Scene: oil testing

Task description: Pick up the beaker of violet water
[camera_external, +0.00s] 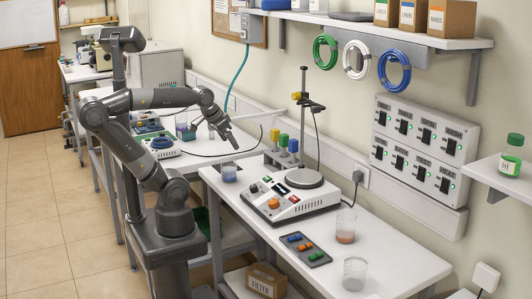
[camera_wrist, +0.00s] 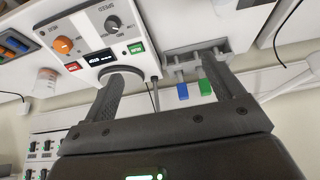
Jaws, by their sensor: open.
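A small beaker with violet-looking contents (camera_external: 182,126) stands on the back bench, left of my gripper, small and partly crowded by other items. Another beaker with bluish liquid (camera_external: 229,173) stands at the near left corner of the front bench, below my gripper. My gripper (camera_external: 229,140) points down and right in the air above and behind that corner. In the wrist view its two fingers (camera_wrist: 162,72) are spread apart with nothing between them. I cannot make out a violet beaker in the wrist view.
A hotplate stirrer (camera_external: 290,196) with a tall rod stands on the front bench, beside a rack of coloured-top tubes (camera_external: 284,145). A beaker with orange-pink liquid (camera_external: 345,232), a clear beaker (camera_external: 355,274) and a dark tray (camera_external: 305,249) are nearer.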

